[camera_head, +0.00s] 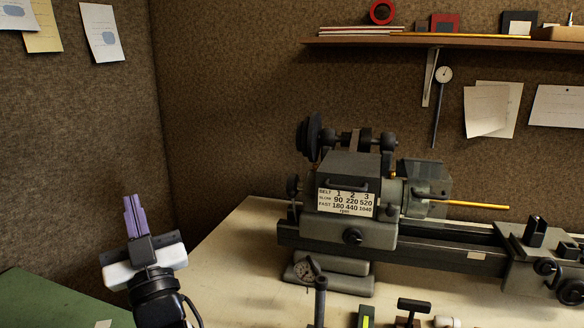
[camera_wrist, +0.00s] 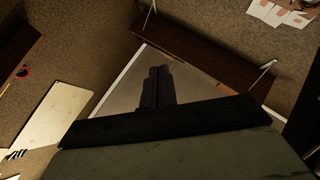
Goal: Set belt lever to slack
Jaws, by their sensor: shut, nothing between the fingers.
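A small grey lathe (camera_head: 350,230) stands on the pale bench in the head view. Its headstock bears a belt speed plate (camera_head: 345,203) and has a stepped pulley (camera_head: 313,137) at its upper back left. Several dark knobs and handles show on it, but I cannot tell which is the belt lever or how it is set. My gripper (camera_head: 131,200), with purple fingers, points upward at the left, well apart from the lathe. Its fingers are shut and empty. In the wrist view my gripper (camera_wrist: 158,70) is dark, with nothing between the fingers; the lathe is not recognizable there.
A wall shelf (camera_head: 450,42) with books and boxes runs above the lathe. A dial gauge (camera_head: 444,75) hangs below it. The bench (camera_head: 235,260) is bare left of the lathe. A green surface (camera_head: 45,300) lies lower left.

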